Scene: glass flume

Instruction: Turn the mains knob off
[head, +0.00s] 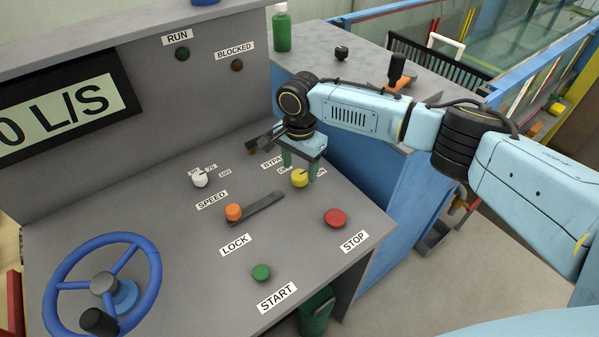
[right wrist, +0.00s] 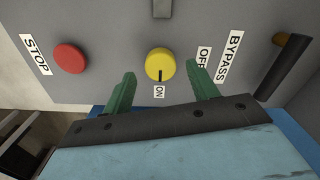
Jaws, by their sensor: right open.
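A yellow knob (head: 299,178) with a dark pointer line sits on the sloping grey desk. It also shows in the right wrist view (right wrist: 159,63), with an ON label (right wrist: 159,91) and an OFF label (right wrist: 203,58). Its line points at ON. No label reading "mains" is legible. My right gripper (head: 300,169) is open above the knob. Its green fingers, also in the right wrist view (right wrist: 163,76), stand apart on either side of it, and I see no contact. I cannot tell how far down they reach. My left gripper is not in view.
A red STOP button (head: 335,218) and an orange LOCK handle (head: 233,212) are close by. A dark lever (right wrist: 287,65) stands beside the BYPASS label (right wrist: 231,60). A white SPEED knob (head: 200,178), green START button (head: 261,272) and blue handwheel (head: 152,272) are further left.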

